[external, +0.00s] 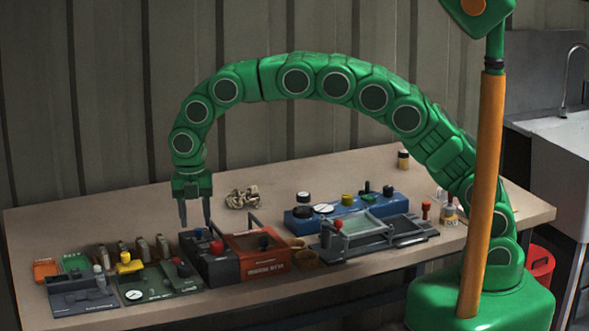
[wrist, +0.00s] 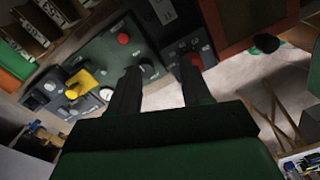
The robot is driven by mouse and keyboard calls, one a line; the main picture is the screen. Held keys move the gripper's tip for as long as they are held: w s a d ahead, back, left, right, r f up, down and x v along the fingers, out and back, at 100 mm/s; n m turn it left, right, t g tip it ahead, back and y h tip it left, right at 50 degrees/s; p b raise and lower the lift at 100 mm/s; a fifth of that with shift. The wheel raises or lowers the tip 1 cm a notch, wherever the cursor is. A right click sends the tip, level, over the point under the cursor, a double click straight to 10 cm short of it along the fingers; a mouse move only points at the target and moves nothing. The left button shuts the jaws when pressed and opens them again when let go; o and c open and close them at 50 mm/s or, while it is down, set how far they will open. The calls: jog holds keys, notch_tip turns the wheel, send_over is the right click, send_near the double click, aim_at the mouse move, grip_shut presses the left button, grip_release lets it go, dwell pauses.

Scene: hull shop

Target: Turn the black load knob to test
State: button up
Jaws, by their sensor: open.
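My gripper (external: 196,222) is open and empty, pointing down above the dark grey end of a red-and-black box (external: 262,268). Its two fingers (wrist: 160,82) reach over dark control panels in the wrist view. Several black knobs show; I cannot read which is marked load. One black knob (external: 264,242) stands on the red part of the box, right of my gripper; a black knob also shows at the right in the wrist view (wrist: 266,43). A red knob (external: 216,247) sits on the box's dark part, just below and right of my fingertips. No test mark is readable.
A blue control box (external: 348,211) with several knobs stands to the right, behind a grey framed tray (external: 375,238). Left are a green panel with a yellow knob (external: 125,257) and a grey switch box (external: 80,296). The bench's back left (external: 90,215) is clear.

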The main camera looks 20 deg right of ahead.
jog(key=n, duration=0.2)
send_over(183, 266)
notch_tip(183, 266, down, 3)
jog(key=shift+r, duration=0.15)
jog(key=shift+w+d+f, duration=0.1)
jog(key=shift+f, duration=3.7)
jog(key=c, duration=0.8)
